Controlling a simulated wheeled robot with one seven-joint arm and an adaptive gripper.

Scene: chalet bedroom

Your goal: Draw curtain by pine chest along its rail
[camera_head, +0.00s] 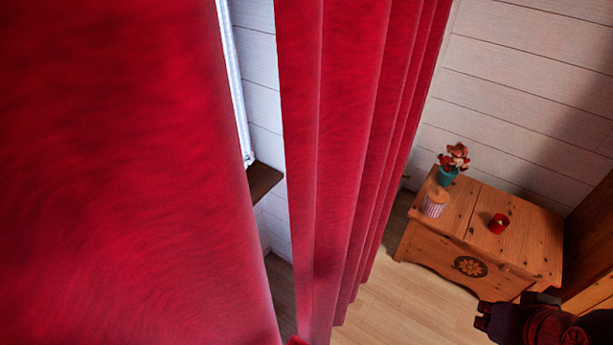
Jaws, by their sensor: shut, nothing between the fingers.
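The red curtain by the pine chest (345,130) hangs in upright folds in the middle of the view, left of the chest. Its rail is out of view above. Another broad red curtain panel (110,170) fills the left side, close to the camera. A narrow gap between the two shows white wall and part of a window. The pine chest (413,243) stands at the right against the wall. My gripper (484,317) shows dark at the bottom right, in front of the chest in the picture. It is shut and empty, apart from the curtain.
On the chest are a potted red flower (452,162), a striped jar with a wooden lid (435,203) and a red candle holder (499,223). A dark sill (263,180) shows in the gap. Wooden furniture (592,235) stands at the right edge. Bare floor (400,300) lies before the chest.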

